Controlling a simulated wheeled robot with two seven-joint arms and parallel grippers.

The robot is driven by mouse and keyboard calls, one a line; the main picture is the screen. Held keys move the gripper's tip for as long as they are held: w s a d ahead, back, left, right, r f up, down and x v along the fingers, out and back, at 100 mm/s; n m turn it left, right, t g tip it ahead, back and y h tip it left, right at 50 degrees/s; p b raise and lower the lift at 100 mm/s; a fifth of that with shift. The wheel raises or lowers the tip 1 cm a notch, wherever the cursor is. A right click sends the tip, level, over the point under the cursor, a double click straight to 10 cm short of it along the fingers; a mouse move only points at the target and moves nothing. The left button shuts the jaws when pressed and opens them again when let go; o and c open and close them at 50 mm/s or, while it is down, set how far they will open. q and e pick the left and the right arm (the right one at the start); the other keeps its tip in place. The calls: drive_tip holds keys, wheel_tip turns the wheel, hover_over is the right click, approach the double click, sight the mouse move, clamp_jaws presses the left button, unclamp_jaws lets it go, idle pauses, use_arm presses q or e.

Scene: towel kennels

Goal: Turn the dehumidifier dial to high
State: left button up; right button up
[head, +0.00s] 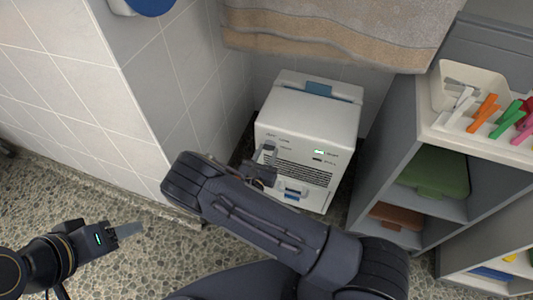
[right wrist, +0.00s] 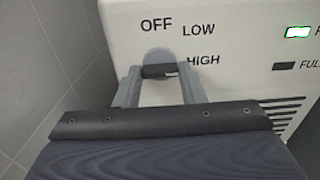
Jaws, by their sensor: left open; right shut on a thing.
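The white dehumidifier (head: 310,112) stands on the floor in the corner. Its grey dial (right wrist: 158,55) shows in the right wrist view, with OFF above, LOW at upper right and HIGH at right. My right gripper (head: 266,158) is at the upper left of the front panel; its fingers (right wrist: 160,82) are shut on the dial from both sides. A dark bar between the fingertips has a small pale mark at its right end, beside the word HIGH. In the head view the arm and gripper hide the dial. My left gripper (head: 128,229) is open and empty, low over the floor at left.
A tiled wall (head: 165,70) stands close to the left of the dehumidifier. A grey shelf unit (head: 385,130) stands to its right, with a bin of coloured clips (head: 445,95) on top. A beige towel (head: 340,30) hangs above. A green light (head: 319,152) shows on the panel.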

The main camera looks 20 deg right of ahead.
idle(0.4)
drive_tip(key=o, duration=1)
drive_tip(key=p+v, duration=0.1)
drive_tip(key=v, duration=0.7)
drive_tip(key=shift+w, duration=0.1)
